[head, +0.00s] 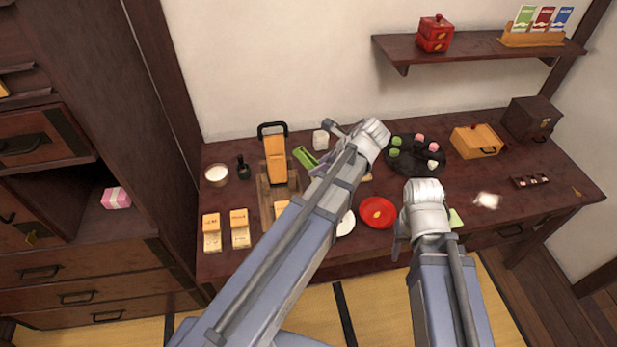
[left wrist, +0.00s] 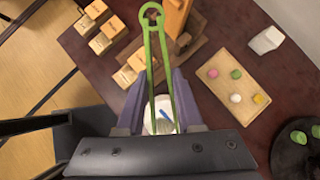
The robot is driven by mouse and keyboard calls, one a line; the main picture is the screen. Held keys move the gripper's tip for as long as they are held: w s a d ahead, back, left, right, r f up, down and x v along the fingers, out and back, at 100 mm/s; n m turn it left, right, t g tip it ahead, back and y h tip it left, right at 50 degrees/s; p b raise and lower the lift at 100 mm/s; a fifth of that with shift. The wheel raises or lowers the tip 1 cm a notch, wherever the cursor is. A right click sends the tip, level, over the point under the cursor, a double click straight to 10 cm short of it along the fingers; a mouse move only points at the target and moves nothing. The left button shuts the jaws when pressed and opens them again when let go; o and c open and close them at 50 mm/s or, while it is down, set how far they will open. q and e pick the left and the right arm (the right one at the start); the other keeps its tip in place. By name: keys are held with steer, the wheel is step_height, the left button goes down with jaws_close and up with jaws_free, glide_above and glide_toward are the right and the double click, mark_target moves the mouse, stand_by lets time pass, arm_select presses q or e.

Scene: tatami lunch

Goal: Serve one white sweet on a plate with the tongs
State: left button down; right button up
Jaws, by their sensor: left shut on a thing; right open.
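My left gripper (head: 322,167) is shut on the green tongs (head: 304,157). In the left wrist view the tongs (left wrist: 150,50) stand between its fingers (left wrist: 157,102), with the looped end outward. A wooden board (left wrist: 215,90) holds a white sweet (left wrist: 236,98) with pink, green and yellow ones. In the head view a black round tray (head: 405,168) carries a white sweet (head: 433,164) and several green and pink ones. A white plate (head: 346,224) is partly hidden behind my left arm. My right gripper (head: 401,242) is open and empty near the table's front edge.
A red plate (head: 378,212) lies between my arms. An orange upright block (head: 274,147) and labelled boxes (head: 239,222) stand at left. A white block (head: 320,139) is behind the tongs. A wooden box (head: 476,142) stands at right.

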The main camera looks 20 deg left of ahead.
arm_select(q)
steer(key=shift+w, duration=0.1)
steer(key=shift+f, duration=0.1)
steer(key=shift+f+b, duration=1.3)
steer(key=shift+b, duration=0.1)
steer(key=shift+f, duration=0.15)
step_height(320, 180, down, 9)
steer(key=b, duration=0.9)
